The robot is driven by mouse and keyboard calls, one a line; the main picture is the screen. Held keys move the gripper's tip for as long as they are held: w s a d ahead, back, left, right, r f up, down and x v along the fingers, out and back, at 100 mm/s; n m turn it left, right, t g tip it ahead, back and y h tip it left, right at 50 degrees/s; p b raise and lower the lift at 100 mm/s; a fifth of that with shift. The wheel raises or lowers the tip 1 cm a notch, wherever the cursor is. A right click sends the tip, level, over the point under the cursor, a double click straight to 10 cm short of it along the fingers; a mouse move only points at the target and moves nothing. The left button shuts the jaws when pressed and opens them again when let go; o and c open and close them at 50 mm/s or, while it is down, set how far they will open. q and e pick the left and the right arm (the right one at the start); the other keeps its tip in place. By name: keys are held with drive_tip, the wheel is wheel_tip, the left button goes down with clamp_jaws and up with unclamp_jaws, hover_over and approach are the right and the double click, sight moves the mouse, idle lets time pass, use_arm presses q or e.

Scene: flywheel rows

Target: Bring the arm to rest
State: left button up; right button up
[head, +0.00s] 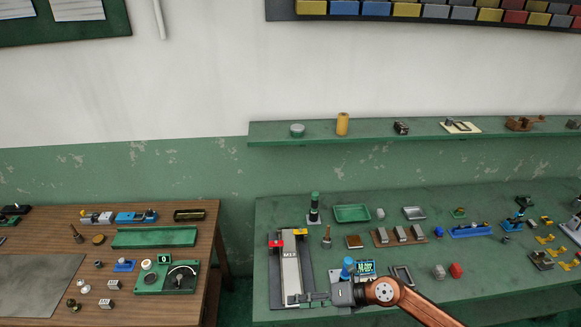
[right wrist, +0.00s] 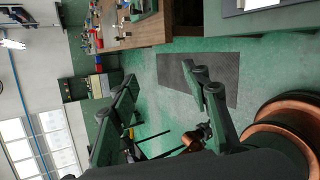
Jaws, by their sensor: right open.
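My right arm comes in from the lower right of the head view. Its gripper (head: 312,298) points left over the front of the green bench (head: 370,309), near the lower end of a grey plate marked M12 (head: 291,272). In the right wrist view the two dark fingers of this gripper (right wrist: 158,84) stand wide apart with nothing between them. Green floor shows through the gap. I cannot tell from the head view how high the gripper is above the bench. My left gripper does not show in the head view.
A blue-topped part (head: 347,268) and a small display (head: 365,268) stand close behind the gripper. A grey frame (head: 403,275) and a red piece (head: 456,270) lie to its right. A wooden table (head: 213,232) stands left, across a gap. A wall shelf (head: 370,137) runs behind.

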drive_tip(key=w+r+m+t+y, duration=0.4)
drive_tip(key=r+m+t, duration=0.5)
drive_tip(key=r, duration=0.5)
drive_tip(key=w+d+m+t+h, duration=0.3)
drive_tip(key=d+m+t+h, duration=0.35)
drive_tip(key=d+m, duration=0.35)
drive_tip(key=d+f+m+h, duration=0.6)
drive_tip(key=d+m+h, duration=0.15)
drive_tip(key=d, duration=0.35)
drive_tip(key=s+d+f+m+g+h, duration=0.45)
drive_tip(key=s+d+f+m, duration=0.35)
drive_tip(key=f, duration=0.5)
drive_tip(key=s+d+f+m+g+y, duration=0.1)
drive_tip(key=s+f+g, duration=0.45)
drive_tip(key=s, duration=0.65)
drive_tip(key=s+d+f+m+g+y, duration=0.15)
drive_tip(key=s+f+g, duration=0.25)
drive_tip(key=s+f, duration=0.5)
drive_tip(key=s+a+f+g+b, duration=0.1)
drive_tip(key=s+f+b, duration=0.1)
drive_tip(key=f, duration=1.5)
drive_tip(key=s+f+g+b, duration=0.1)
drive_tip(key=s+f+b, duration=0.2)
drive_tip(key=f, duration=1.4)
drive_tip(key=s+f+b, duration=0.3)
drive_tip(key=s+f, duration=1.5)
drive_tip(key=f, duration=0.2)
drive_tip(key=shift+s+n+g, duration=0.35)
drive_tip(key=shift+s+n, duration=0.05)
